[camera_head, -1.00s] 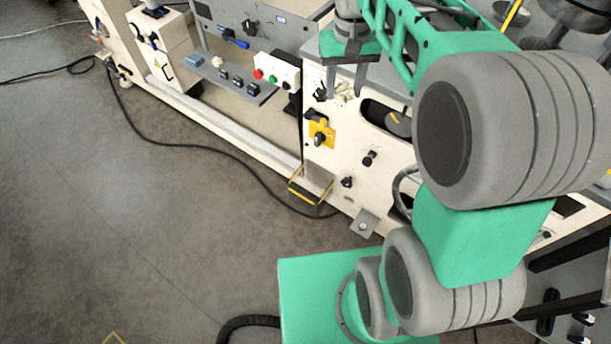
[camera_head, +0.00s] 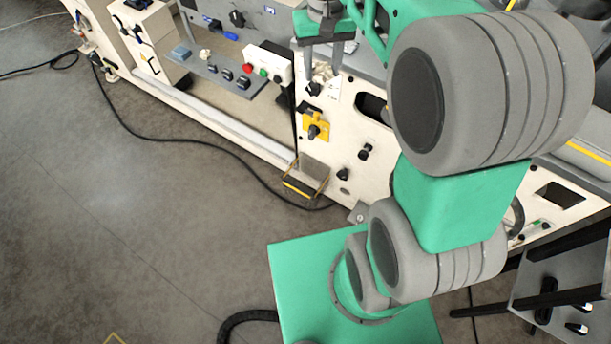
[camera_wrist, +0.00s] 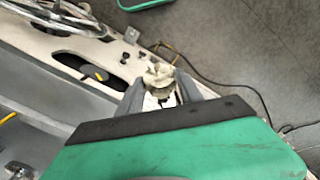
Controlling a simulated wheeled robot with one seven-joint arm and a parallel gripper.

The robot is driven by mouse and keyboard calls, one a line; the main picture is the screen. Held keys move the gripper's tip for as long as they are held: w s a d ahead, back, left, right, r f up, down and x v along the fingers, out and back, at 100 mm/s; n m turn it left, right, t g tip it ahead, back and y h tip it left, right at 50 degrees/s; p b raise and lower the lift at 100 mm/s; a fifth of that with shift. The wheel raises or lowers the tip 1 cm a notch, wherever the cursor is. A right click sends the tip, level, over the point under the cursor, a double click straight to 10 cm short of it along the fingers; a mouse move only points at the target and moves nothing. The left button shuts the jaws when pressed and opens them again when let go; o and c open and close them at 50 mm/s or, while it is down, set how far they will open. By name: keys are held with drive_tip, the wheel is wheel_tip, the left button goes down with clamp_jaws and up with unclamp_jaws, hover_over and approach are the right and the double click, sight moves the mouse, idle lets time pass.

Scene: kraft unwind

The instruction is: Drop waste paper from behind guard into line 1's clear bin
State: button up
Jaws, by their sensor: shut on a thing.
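A crumpled, off-white piece of waste paper (camera_wrist: 158,74) is between the two grey fingers of my gripper (camera_wrist: 160,82) in the wrist view. The gripper is shut on it. In the head view my gripper (camera_head: 322,68) points down in front of the white machine panel, with the paper (camera_head: 321,73) small and pale between the fingertips. I cannot make out the clear bin in either view. The guard cannot be told for sure.
A grey shelf (camera_head: 228,82) on the machine carries a blue block (camera_head: 180,53), a pale crumpled lump (camera_head: 205,54) and dark knobs. A button box (camera_head: 266,65) and a yellow switch (camera_head: 315,125) stick out. A black cable (camera_head: 190,146) crosses the open floor.

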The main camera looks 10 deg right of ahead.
drive_tip(key=s+f, duration=0.4)
drive_tip(key=f, duration=0.1)
drive_tip(key=shift+s+f, duration=0.15)
drive_tip(key=shift+f, duration=0.05)
